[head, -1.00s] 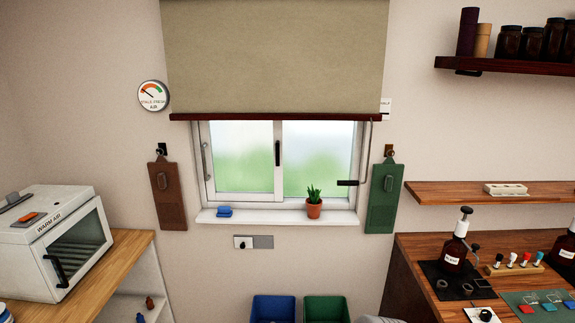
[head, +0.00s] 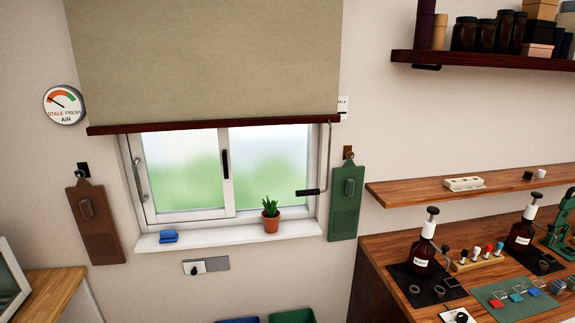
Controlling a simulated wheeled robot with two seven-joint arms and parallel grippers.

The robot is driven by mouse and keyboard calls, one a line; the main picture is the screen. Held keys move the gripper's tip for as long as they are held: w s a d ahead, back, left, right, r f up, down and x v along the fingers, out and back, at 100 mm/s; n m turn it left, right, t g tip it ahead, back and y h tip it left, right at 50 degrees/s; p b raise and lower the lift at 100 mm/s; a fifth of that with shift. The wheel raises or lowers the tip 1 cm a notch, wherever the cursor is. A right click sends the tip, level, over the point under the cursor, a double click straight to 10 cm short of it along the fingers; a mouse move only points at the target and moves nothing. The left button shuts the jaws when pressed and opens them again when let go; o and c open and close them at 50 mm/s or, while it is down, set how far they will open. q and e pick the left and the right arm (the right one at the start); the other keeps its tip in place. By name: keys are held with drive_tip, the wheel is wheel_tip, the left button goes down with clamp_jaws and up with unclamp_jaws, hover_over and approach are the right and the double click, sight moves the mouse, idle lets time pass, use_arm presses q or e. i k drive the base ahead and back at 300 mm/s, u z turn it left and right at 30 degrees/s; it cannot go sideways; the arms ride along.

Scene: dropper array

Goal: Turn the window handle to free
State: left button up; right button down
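The window (head: 182,176) is in the middle left of the head view, with two panes in a white frame. A black handle (head: 226,164) stands upright on the middle stile between the panes. A pale grey bar handle (head: 140,178) is on the left side of the frame. A crank with a black grip (head: 308,192) hangs at the right side of the window, below the blind. Neither of my grippers shows in the head view.
A beige blind (head: 205,60) covers the wall above the window. The sill (head: 200,238) bears a blue object (head: 168,237) and a potted plant (head: 271,215). A wooden counter (head: 375,243) with bottles stands at the right. An air dial (head: 64,104) hangs at the left.

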sight(224, 153)
drive_tip(key=z, duration=0.1)
drive_tip(key=i, duration=0.8)
drive_tip(key=u, duration=0.8)
drive_tip(key=i, duration=0.5)
drive_tip(key=u, duration=0.55)
